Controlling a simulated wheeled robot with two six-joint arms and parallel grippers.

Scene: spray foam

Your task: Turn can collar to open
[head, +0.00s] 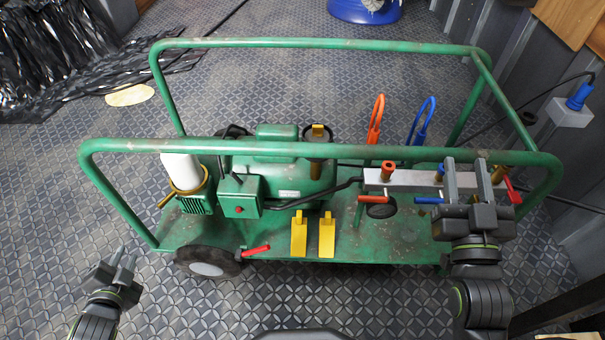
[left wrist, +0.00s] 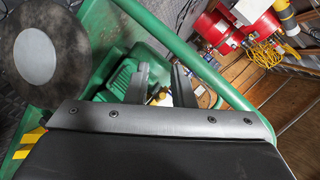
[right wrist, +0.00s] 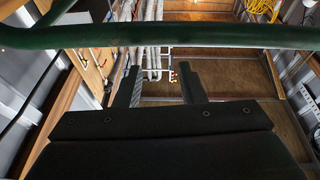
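A white can (head: 181,170) stands upright at the left end of the green cart, with a brass-coloured collar (head: 190,190) around its lower part. A brass handle sticks out to the left of the collar. My left gripper (head: 122,260) is open and empty, outside the cart, below and left of the can. In the left wrist view a small white and brass part, probably the can and collar, shows partly between the fingers (left wrist: 160,84). My right gripper (head: 467,172) is open over the right end of the cart; its fingers (right wrist: 159,72) hold nothing.
The cart's green rail (head: 320,150) runs along its near side. A green tank (head: 280,170), yellow pedals (head: 312,235) and a grey manifold (head: 415,180) with orange and blue handles fill the cart. A wheel (head: 208,265) is near my left gripper. Floor is clear in front.

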